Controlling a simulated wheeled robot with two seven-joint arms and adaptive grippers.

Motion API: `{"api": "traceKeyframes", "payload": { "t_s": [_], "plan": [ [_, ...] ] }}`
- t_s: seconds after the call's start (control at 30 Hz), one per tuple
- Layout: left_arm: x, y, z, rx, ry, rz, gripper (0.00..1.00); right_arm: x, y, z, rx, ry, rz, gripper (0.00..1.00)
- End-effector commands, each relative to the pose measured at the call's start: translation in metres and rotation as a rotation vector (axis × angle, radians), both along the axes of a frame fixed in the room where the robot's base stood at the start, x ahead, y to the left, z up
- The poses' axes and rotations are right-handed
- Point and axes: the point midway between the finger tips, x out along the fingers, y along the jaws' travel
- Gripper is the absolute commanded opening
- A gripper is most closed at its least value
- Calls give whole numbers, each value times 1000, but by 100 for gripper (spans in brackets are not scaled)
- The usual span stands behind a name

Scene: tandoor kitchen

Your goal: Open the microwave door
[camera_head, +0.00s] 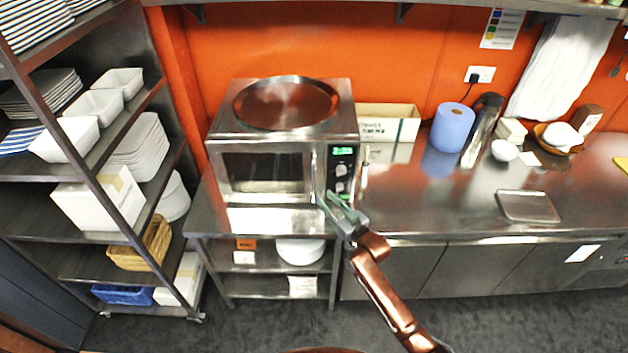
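The microwave (230,130) is a steel box on a steel stand at the centre of the head view. Its door (264,172) has a dark window and looks shut. A vertical handle (314,172) runs along the door's right edge, beside the control panel (342,172) with a lit green display. My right gripper (326,197) is in front of the microwave's lower right front, just right of the handle's lower end. Its fingers look slightly apart, with nothing seen between them. I cannot tell whether they touch the front. My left gripper is not in view.
A round steel tray (286,102) lies on top of the microwave. A shelf rack (85,170) with dishes stands close on the left. A steel counter (440,205) on the right holds a cardboard box (388,128), a blue roll (452,127) and a flat tray (528,206).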

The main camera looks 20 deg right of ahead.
Motion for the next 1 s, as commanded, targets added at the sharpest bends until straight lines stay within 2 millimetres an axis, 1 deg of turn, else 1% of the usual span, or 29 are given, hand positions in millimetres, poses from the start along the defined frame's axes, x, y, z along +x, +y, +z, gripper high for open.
{"api": "traceKeyframes", "payload": {
  "t_s": [0.03, 0.13, 0.23, 0.33, 0.5, 0.6, 0.77, 1.0],
  "plan": [
    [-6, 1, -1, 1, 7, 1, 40, 8, 0, 8, 7, -25, 1, 29],
    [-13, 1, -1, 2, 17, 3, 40, 18, 1, 18, 18, -54, 1, 29],
    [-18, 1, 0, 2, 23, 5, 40, 29, 4, 19, 21, -57, 0, 29],
    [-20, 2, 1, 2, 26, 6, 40, 44, 8, 19, 20, -58, 0, 29],
    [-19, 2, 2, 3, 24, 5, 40, 69, 16, 19, 19, -56, 0, 29],
    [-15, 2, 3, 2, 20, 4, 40, 80, 19, 18, 20, -57, -1, 29],
    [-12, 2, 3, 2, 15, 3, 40, 88, 22, 18, 19, -56, -1, 29],
    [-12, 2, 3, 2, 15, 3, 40, 89, 22, 17, 19, -55, -1, 29]
  ]
}}
